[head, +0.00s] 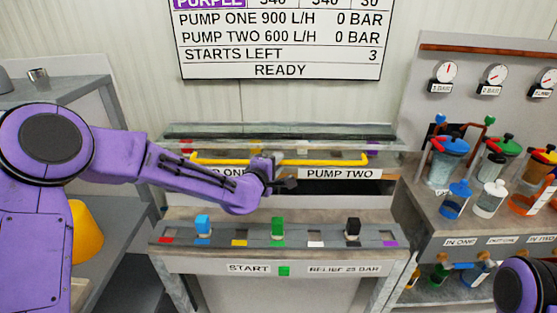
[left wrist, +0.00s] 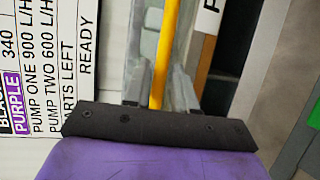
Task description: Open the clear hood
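The clear hood (head: 215,131) is a see-through cover at the back of the console, under the sign. It looks lowered. Its yellow handle bar (head: 325,162) runs along the front. My left gripper (head: 284,180) is at the middle of the bar, hiding a short part of it. In the left wrist view, the bar (left wrist: 165,50) runs down between the two fingers of my left gripper (left wrist: 160,90), with a gap showing beside it. The fingers look apart; contact with the bar cannot be told. My right gripper is out of view.
The console front (head: 190,240) carries blue, green and black knobs below my left arm. A shelf of coloured jars (head: 447,160) and gauges stands at right. A grey bench (head: 90,110) with a yellow object (head: 86,232) is at left.

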